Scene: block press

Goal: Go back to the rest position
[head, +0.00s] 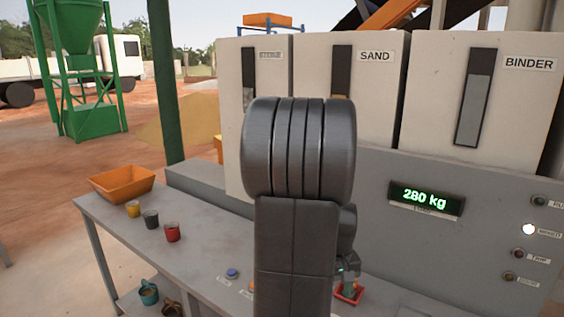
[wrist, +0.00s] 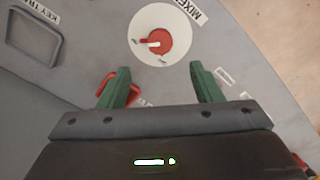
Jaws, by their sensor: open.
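My gripper (wrist: 160,68) is open and empty in the wrist view, its two green fingers apart. It is above a grey panel, just short of a red rotary switch (wrist: 155,42) on a white disc whose label starts "MIXE". No finger visibly touches the switch. In the head view my arm fills the middle, and the gripper (head: 350,286) shows small and low beside it, near a red piece (head: 346,297) on the bench. A red part (wrist: 107,84) also shows behind the left finger in the wrist view.
A key tray outline (wrist: 35,32) lies at upper left in the wrist view. The grey bench (head: 200,240) bears an orange bin (head: 122,183), several cups and a blue button (head: 232,273). Behind stand the SAND and BINDER hoppers (head: 510,120) and a display (head: 426,198) reading 280 kg.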

